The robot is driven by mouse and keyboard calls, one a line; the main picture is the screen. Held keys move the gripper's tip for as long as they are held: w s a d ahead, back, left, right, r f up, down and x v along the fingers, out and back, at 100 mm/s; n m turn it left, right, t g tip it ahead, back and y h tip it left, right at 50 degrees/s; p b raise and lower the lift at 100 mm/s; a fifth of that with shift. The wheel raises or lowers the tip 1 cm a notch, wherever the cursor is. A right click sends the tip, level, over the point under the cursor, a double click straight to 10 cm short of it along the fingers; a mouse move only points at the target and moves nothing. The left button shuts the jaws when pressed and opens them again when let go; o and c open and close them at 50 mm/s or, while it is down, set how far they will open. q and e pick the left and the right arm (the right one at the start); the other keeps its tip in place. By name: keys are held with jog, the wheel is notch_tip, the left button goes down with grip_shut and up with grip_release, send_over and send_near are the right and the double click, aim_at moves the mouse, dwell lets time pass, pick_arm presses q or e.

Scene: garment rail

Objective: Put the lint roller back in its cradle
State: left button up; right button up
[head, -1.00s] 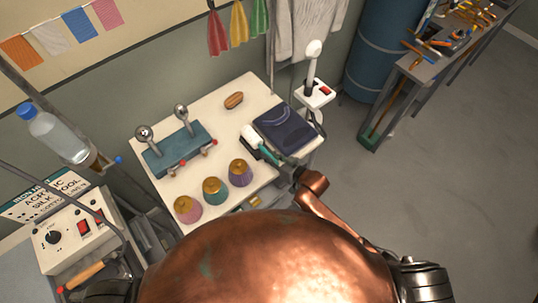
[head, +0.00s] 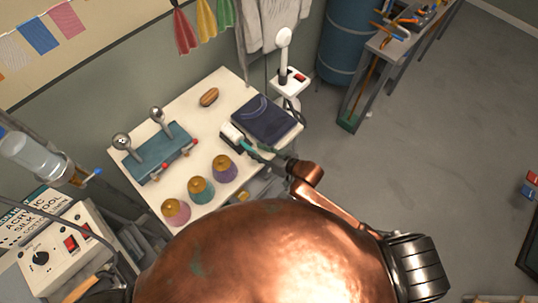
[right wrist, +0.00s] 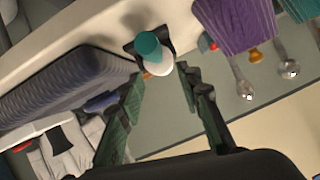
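My left gripper is not in view.
The folded navy cloth (head: 265,119) lies close behind the roller. Several coloured cones, such as the purple one (head: 224,168), stand toward the front. A teal block with metal knobs (head: 157,153) and a brown brush (head: 209,97) are farther left. A white steamer (head: 284,60) stands behind.

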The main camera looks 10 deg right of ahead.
jog(key=v, duration=0.7)
jog(key=shift+s+d+r, duration=0.15)
jog(key=shift+s+d, duration=0.1)
jog(key=shift+s, duration=0.05)
jog(key=w+d+f+m+h, duration=0.1)
jog(key=d+f+h, duration=0.1)
jog(key=d+f, duration=0.45)
jog(key=w+d+f+m+h, duration=0.1)
jog(key=d+f+h, duration=0.15)
jog(key=f, duration=0.65)
jog(key=s+d+f+g+h, duration=0.1)
jog(key=s+d+f, duration=0.25)
jog(key=f, duration=0.35)
jog(key=s+d+f+m+g+h, duration=0.1)
jog(key=s+d+f, duration=0.25)
jog(key=f, duration=0.25)
jog(key=s+d+f+g+h, duration=0.1)
jog(key=s+d+f, duration=0.1)
jog(key=d+f, duration=0.4)
jog(key=s+d+f+m+g+h, duration=0.1)
jog(key=s+d+f+g, duration=0.25)
jog(key=s+f, duration=1.35)
jog(key=s+a+f+g, duration=0.1)
jog(key=s+f+g, duration=0.1)
jog(key=s, duration=1.7)
jog(key=shift+a+f, duration=0.2)
jog(key=shift+f, duration=0.45)
jog(key=shift+s, duration=0.15)
